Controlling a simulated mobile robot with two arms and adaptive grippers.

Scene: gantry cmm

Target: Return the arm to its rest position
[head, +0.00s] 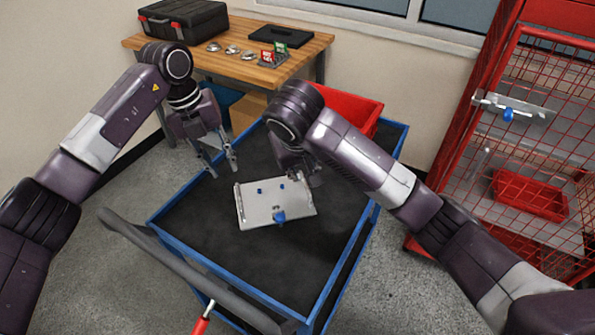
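My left gripper (223,167) hangs at the left edge of the blue cart, pointing down. Its two fingers are apart with nothing between them. My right gripper (312,181) is over the cart, above the upper right part of a light metal plate (254,211) with small blue knobs. The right arm's wrist hides most of this gripper, so I cannot tell if its fingers are open or touch the plate. The plate lies on the dark top of the cart (185,225).
A red bin (352,106) stands at the cart's far end. A wooden bench (222,66) at the back holds a black case (184,18) and small parts. A red mesh cage (545,120) stands at the right. Grey floor lies around the cart.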

